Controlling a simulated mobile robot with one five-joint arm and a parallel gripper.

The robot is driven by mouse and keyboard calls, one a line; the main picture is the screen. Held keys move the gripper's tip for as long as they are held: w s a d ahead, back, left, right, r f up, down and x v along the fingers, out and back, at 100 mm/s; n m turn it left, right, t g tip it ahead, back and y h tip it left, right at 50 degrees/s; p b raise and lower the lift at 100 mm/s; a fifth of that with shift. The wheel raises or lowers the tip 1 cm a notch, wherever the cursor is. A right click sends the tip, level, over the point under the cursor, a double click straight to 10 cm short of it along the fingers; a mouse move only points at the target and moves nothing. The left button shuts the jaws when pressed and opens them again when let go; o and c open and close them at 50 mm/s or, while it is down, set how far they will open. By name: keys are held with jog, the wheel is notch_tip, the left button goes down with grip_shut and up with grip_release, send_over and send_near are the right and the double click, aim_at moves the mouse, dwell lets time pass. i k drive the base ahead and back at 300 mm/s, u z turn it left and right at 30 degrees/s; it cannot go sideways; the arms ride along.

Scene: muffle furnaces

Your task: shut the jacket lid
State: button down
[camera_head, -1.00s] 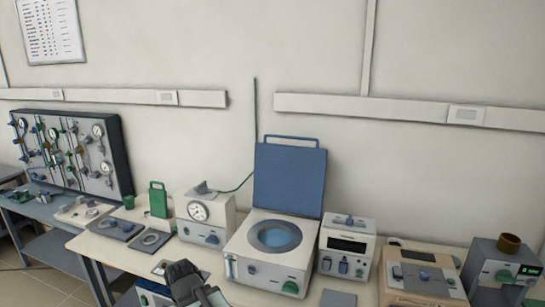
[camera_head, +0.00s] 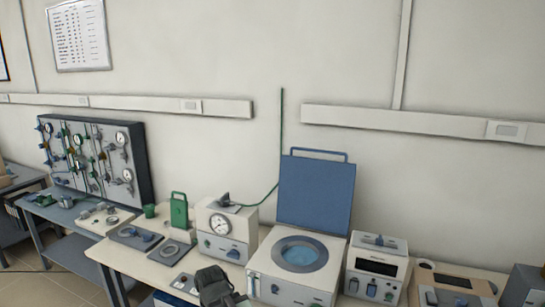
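The jacket lid (camera_head: 317,193) is a blue square panel with a bar handle along its top edge. It stands upright, open, at the back of a white jacket unit (camera_head: 258,263) with a round opening (camera_head: 301,252) that shows light blue inside. My gripper (camera_head: 214,283) is dark grey and shows at the bottom edge of the view, in front and to the left of the unit, apart from the lid. Its fingers are too small and partly cut off to tell whether they are open.
A white gauge box (camera_head: 219,222) stands left of the unit, and a white instrument box (camera_head: 378,266) stands close on its right. A green handled piece (camera_head: 179,215) and flat plates are farther left. A green cord runs up the wall behind. The wall above the lid is clear.

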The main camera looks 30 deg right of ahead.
aim_at(318, 194)
jog(key=z, duration=0.1)
jog(key=i, duration=1)
jog(key=u, duration=0.6)
jog(key=i, duration=0.75)
jog(key=u, duration=0.4)
jog(key=k, duration=0.75)
jog(key=u, duration=0.25)
jog(key=i, duration=0.7)
jog(key=z, duration=0.1)
